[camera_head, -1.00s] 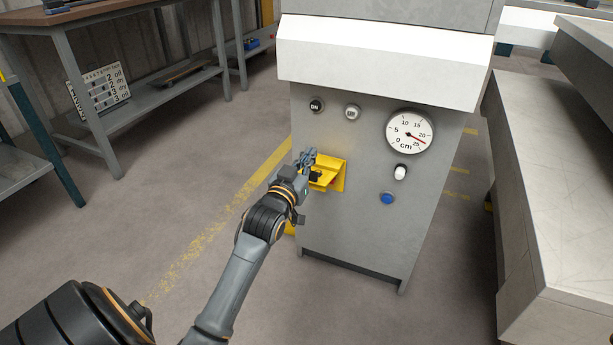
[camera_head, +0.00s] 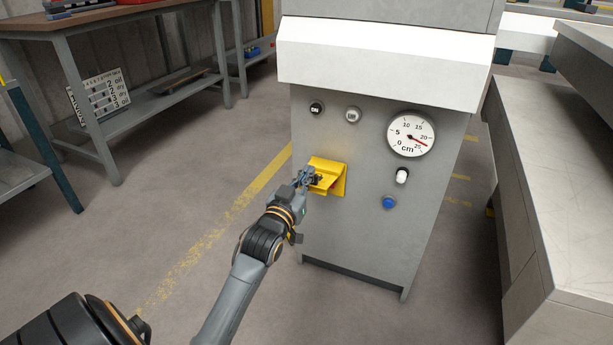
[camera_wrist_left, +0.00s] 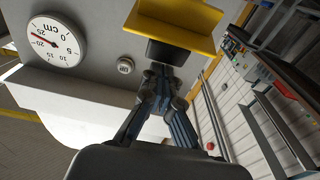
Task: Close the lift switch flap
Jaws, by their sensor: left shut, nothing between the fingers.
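The flap (camera_wrist_left: 178,30) also shows at the top of the left wrist view, standing out from the panel. How far it is tilted is hard to tell. My left gripper (camera_head: 312,180) is at the left front of the yellow part, its fingers shut and empty. In the left wrist view its fingers (camera_wrist_left: 160,80) point at a dark block at the yellow edge; contact is unclear. The switch is not clearly visible. My right gripper is not in view.
Above the flap are two buttons, one black (camera_head: 316,108) and one grey (camera_head: 352,115). To its right are a round cm gauge (camera_head: 411,135), a white knob (camera_head: 402,176) and a blue button (camera_head: 389,202). A grey bench (camera_head: 545,190) stands at right; floor at left is open.

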